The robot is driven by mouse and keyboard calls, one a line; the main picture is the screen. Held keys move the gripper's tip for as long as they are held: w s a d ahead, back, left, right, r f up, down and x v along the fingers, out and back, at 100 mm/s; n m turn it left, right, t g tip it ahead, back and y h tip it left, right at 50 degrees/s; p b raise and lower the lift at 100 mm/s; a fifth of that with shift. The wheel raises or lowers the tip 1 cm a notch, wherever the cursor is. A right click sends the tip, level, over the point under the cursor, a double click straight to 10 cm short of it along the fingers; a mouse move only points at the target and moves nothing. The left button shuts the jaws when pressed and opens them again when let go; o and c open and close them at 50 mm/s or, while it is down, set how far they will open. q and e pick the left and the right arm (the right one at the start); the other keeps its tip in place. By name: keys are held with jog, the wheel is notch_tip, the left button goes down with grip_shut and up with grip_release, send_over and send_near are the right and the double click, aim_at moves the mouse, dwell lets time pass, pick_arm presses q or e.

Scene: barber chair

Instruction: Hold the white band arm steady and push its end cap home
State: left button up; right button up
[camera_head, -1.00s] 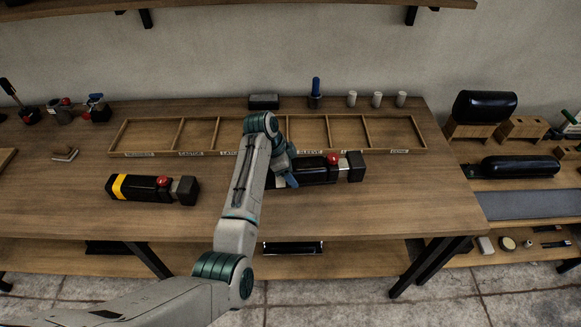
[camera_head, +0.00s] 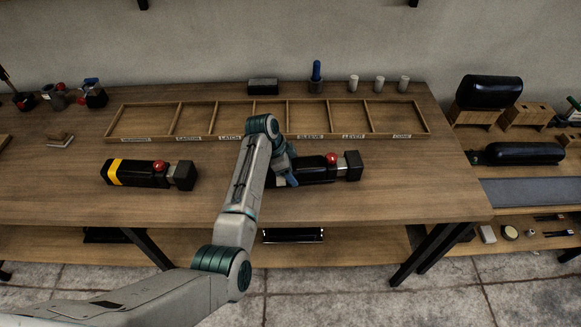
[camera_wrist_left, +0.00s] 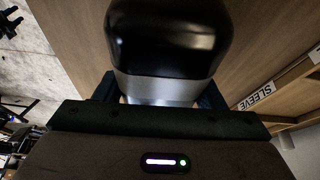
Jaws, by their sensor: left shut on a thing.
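The white band arm (camera_head: 311,169) is a black padded bar lying on the bench right of centre. It has a red knob (camera_head: 331,159), a grey metal section and a black block-shaped end cap (camera_head: 353,165) at its right end. My left gripper (camera_head: 285,178) is shut on the bar near its left end, hiding that part in the head view. In the left wrist view, a pale band (camera_wrist_left: 158,89) lies between the gripper's fingers, with the bar's rounded black end (camera_wrist_left: 165,38) beyond it. My right gripper is not in view.
A similar bar with a yellow band (camera_head: 113,172) lies to the left. A shallow divided wooden tray (camera_head: 136,139) with labels runs behind both bars. Three pale cylinders (camera_head: 379,84), a blue-handled item (camera_head: 316,74) and a dark block stand behind it. The bench front is clear.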

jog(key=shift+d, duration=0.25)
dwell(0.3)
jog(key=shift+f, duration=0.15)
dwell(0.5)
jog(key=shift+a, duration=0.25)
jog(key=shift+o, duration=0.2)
